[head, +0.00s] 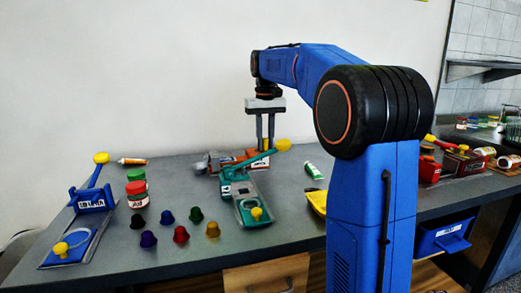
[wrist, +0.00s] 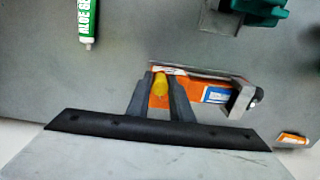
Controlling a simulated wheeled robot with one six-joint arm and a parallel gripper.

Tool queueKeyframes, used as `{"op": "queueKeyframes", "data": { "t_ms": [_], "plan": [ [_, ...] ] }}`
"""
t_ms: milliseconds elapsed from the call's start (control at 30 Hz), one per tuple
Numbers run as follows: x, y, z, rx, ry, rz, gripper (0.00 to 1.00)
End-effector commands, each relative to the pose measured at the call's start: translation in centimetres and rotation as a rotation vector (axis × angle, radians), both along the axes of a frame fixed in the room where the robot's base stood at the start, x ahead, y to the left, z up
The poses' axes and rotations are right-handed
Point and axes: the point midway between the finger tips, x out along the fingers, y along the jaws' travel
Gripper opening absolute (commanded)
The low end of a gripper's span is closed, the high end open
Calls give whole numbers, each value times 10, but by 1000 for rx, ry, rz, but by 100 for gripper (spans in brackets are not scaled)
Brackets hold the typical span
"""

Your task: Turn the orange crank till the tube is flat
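The orange device stands at the back middle of the counter, partly hidden behind a teal device in the head view (head: 253,153). In the wrist view its orange body (wrist: 190,92) has a white-and-blue label and a grey block (wrist: 242,98) at the right end. A yellow knob (wrist: 160,86) sits between my fingertips, which seem to touch both sides of it. My gripper (head: 265,146) points down over this device; it also shows in the wrist view (wrist: 161,80). The crank's arm and the tube inside cannot be made out clearly.
The teal device (head: 248,196), with a raised lever, stands just in front. A green-and-white tube (head: 313,170) lies to the right. Several coloured capsules (head: 181,234), two jars (head: 137,194) and a blue device (head: 90,201) are left. A loose orange-and-white tube (head: 132,161) lies back left.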

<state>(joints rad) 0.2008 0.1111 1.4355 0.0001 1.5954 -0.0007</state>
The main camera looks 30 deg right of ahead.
Motion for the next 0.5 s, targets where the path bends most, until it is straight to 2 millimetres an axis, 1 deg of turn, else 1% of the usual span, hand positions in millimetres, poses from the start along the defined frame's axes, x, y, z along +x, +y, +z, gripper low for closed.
{"op": "queueKeyframes", "data": {
  "t_ms": [33,67,367,500],
  "plan": [
    [0,0,0,0,2,0,31],
    [0,0,0,0,1,0,38],
    [0,0,1,0,0,0,38],
    [1,0,9,0,-1,0,38]
  ]
}}
